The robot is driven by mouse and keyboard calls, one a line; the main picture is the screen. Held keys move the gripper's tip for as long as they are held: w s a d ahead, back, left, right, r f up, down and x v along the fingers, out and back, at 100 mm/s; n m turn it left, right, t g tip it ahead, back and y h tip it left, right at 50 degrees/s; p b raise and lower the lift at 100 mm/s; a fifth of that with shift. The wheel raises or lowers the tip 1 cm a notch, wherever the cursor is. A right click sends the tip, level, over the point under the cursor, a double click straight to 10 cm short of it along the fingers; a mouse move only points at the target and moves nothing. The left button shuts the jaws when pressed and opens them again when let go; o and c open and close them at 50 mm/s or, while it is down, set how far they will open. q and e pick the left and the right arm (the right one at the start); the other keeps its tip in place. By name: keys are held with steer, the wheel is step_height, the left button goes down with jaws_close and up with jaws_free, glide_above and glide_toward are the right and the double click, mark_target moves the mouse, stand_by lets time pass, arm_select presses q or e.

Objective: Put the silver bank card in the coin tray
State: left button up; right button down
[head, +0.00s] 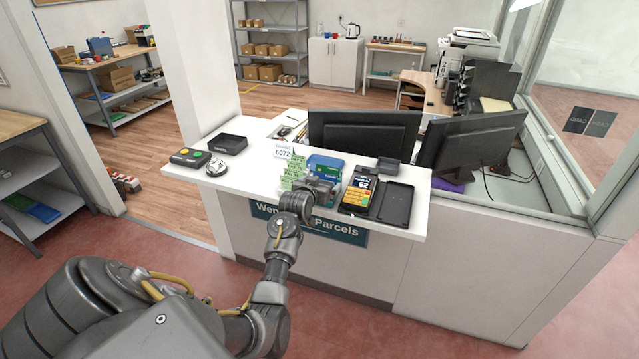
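My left gripper (322,186) is over the front part of the white counter, beside the green stamp sheets and just in front of a blue and green card-like stack (326,168). Its fingers are small and dark, and I cannot tell whether they are open or shut. I cannot make out a silver bank card; the gripper may hide it. Two dark containers could be the coin tray: a shallow black tray (397,204) right of the payment terminal, and a black box (229,143) at the counter's left. I cannot tell which. My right gripper is not in view.
The payment terminal (359,192) stands right of my gripper. Green stamp sheets (294,169) are at its left. A silver bell (216,168) and a button box (190,157) are at the left end. Monitors (364,133) stand behind. The counter's left-middle is fairly clear.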

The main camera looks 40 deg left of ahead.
arm_select(q)
steer(key=shift+r, duration=0.2)
steer(key=shift+f+b, duration=0.15)
steer(key=shift+b, duration=0.25)
steer(key=shift+s+d, duration=0.1)
steer(key=shift+s, duration=0.2)
steer(key=b+v, duration=0.3)
steer(key=v, duration=0.7)
steer(key=shift+d, duration=0.25)
steer(key=shift+f, duration=0.15)
